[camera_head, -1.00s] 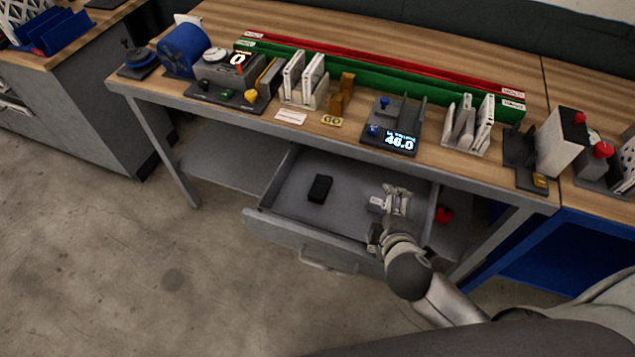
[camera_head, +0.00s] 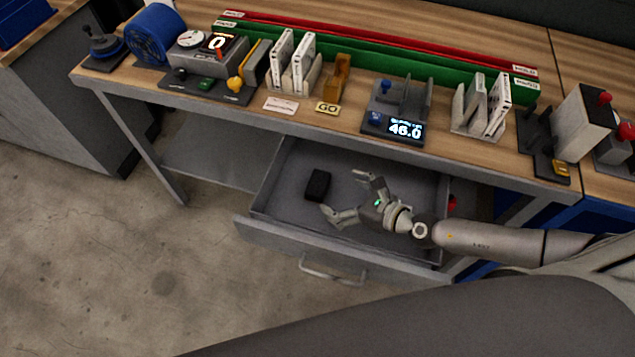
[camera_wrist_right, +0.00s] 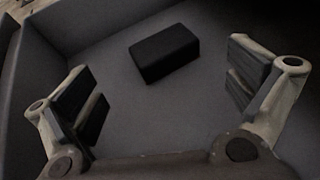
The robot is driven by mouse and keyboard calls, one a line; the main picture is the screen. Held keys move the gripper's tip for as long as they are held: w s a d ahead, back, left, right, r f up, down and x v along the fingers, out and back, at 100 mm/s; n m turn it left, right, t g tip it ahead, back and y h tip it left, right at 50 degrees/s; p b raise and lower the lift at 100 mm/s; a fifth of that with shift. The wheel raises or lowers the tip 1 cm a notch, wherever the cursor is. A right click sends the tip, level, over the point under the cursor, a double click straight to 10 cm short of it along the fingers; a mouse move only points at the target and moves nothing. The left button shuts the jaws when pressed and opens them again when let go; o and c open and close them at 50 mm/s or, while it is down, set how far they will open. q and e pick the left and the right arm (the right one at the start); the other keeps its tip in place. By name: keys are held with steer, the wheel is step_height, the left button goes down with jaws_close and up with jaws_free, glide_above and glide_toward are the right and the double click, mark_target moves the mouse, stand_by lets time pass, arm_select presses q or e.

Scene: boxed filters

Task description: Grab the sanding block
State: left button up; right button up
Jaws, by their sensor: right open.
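The sanding block looks to be the small black block (camera_head: 318,185) lying on the floor of the open drawer (camera_head: 290,215), left of its middle. It also shows in the right wrist view (camera_wrist_right: 165,52), ahead of the fingers and between their directions. My right gripper (camera_head: 347,195) is inside or just over the drawer, to the right of the block, with its fingers pointing left towards it. The right gripper is open and empty, and a gap separates it from the block. My left gripper is not in view.
The drawer walls surround the block, and its front has a handle (camera_head: 332,272). The workbench top (camera_head: 230,112) overhangs the back of the drawer and carries a scale, racks with white boxed filters and a lit display unit (camera_head: 395,127). A red object (camera_head: 452,202) is right of the drawer.

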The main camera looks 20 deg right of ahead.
mark_target(320, 184)
steer(key=shift+x, duration=1)
steer(key=shift+w+a+f, duration=0.15)
steer(key=shift+w+a, duration=0.05)
steer(key=shift+w, duration=0.2)
steer(key=shift+x, duration=2.25)
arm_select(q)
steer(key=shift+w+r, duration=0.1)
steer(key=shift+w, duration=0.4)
arm_select(e)
steer(key=shift+d, duration=0.15)
steer(key=shift+c, duration=0.3)
steer(key=c, duration=0.9)
steer(key=shift+o, duration=0.2)
